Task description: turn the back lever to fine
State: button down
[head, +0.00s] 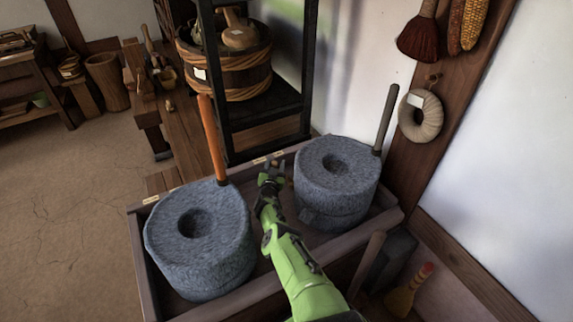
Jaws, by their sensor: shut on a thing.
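My green arm reaches between two round grey stone querns, the left quern (200,240) and the right quern (337,180). Both stand in a wooden trough (277,291). My gripper (271,167) is at the trough's far edge, in the gap between the stones, close to the right quern. It is shut on what seems to be the back lever, which the fingers and wrist mostly hide. The lever's setting cannot be read. An orange upright handle (212,140) stands at the left quern, and a grey one (386,118) at the right quern.
Pale labels (150,199) sit on the trough's rim. A black shelf frame (265,120) with a wooden tub (228,78) stands behind. A wall post with a straw ring (420,116) is at right. Open floor (60,210) lies at left.

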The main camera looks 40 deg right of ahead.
jog(key=shift+w+a, duration=0.15)
jog(key=shift+a, duration=0.1)
jog(key=c, duration=0.6)
grip_release()
jog(key=shift+f, duration=0.1)
jog(key=shift+d, duration=0.1)
notch_tip(320, 180, up, 10)
jog(key=p, duration=0.9)
